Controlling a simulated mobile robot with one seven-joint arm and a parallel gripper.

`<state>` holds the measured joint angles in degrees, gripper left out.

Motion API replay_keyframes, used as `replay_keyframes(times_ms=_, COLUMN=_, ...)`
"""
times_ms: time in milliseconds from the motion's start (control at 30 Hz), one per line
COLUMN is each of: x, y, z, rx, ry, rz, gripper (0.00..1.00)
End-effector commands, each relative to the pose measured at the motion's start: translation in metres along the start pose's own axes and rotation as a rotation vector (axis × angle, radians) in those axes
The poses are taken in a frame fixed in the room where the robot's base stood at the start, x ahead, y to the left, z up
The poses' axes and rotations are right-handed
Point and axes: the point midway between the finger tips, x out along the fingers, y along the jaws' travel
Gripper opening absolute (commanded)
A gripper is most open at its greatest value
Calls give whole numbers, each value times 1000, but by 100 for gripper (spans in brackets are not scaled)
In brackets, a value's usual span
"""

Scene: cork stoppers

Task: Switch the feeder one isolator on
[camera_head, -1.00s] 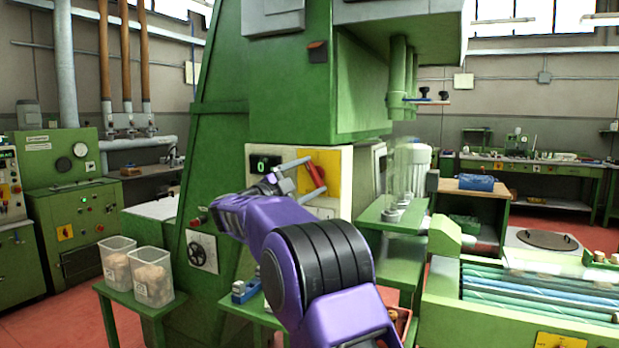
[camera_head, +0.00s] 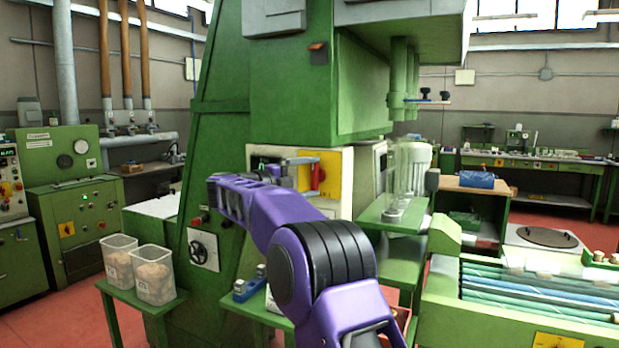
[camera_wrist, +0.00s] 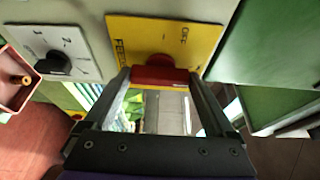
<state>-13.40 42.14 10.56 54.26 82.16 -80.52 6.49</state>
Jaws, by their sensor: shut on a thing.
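The feeder isolator is a red handle (camera_head: 316,177) on a yellow plate (camera_head: 332,172) on the green machine's pale front panel. In the wrist view the red handle (camera_wrist: 160,76) lies between the two fingers of my gripper (camera_wrist: 160,84), which is shut on it. The yellow plate (camera_wrist: 165,32) there shows "OFF" near its upper right and partly hidden lettering starting "FEE" at its left. In the head view my gripper (camera_head: 302,162) reaches the handle from the left; my purple arm covers part of the panel.
A grey dial plate with a black knob (camera_wrist: 55,64) is left of the yellow plate in the wrist view. Two clear bins of corks (camera_head: 152,277) stand on a green table at left.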

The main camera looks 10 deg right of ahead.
Motion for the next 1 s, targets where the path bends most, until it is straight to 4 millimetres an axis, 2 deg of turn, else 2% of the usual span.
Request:
replay_keyframes(times_ms=367, x=0, y=1, z=0, rx=6, ry=-1, rz=5, gripper=34)
replay_keyframes(times_ms=400, x=0, y=1, z=0, rx=6, ry=-1, rz=4, gripper=95)
replay_keyframes(times_ms=433, x=0, y=1, z=0, rx=6, ry=-1, rz=4, gripper=100)
replay_keyframes(times_ms=767, x=-5, y=0, z=0, rx=4, ry=-1, rz=3, gripper=100)
replay_keyframes(times_ms=867, x=-17, y=1, z=1, rx=4, ry=-2, rz=3, gripper=100)
replay_keyframes(times_ms=1000, x=-47, y=0, z=1, rx=4, ry=-4, rz=2, gripper=100)
